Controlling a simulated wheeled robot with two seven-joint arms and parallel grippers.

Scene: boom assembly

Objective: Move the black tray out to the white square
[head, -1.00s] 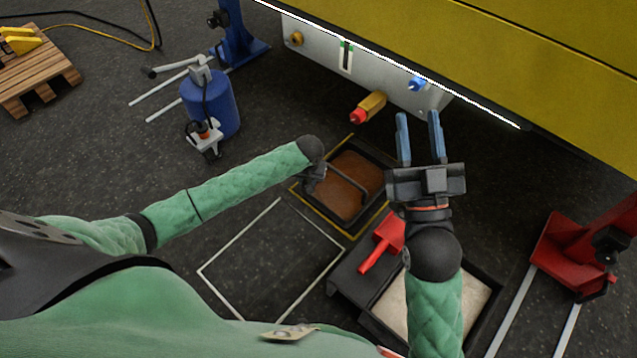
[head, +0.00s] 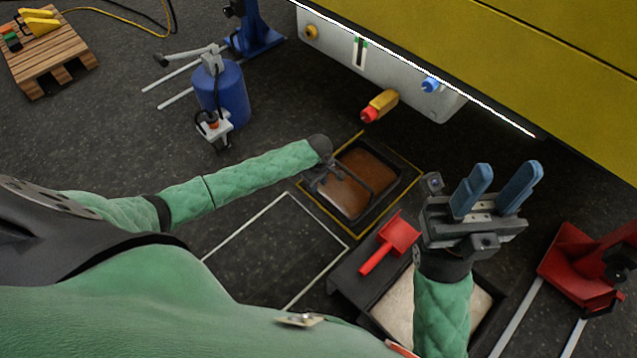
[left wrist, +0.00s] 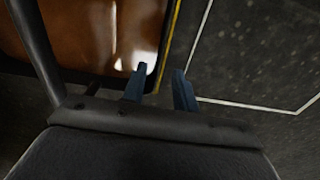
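The black tray (head: 339,208) holds a glossy brown liquid and sits inside a yellow floor outline. A dark bar crosses above it. The white square (head: 275,243) is an empty floor outline to its lower left, partly hidden by my body. My left gripper (head: 326,178) is low at the tray's left side, its fingers mostly hidden in the head view. In the left wrist view its two blue fingers (left wrist: 162,80) stand apart near the tray's rim, with a gap between them. My right gripper (head: 500,180) is open and empty, right of the tray.
A red scoop (head: 392,240) lies on a black box beside a bin of pale material (head: 400,305). A yellow machine (head: 480,50) with a red-tipped plug (head: 378,106) overhangs behind. A blue canister (head: 222,95) stands left; a red jack (head: 580,260) stands right.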

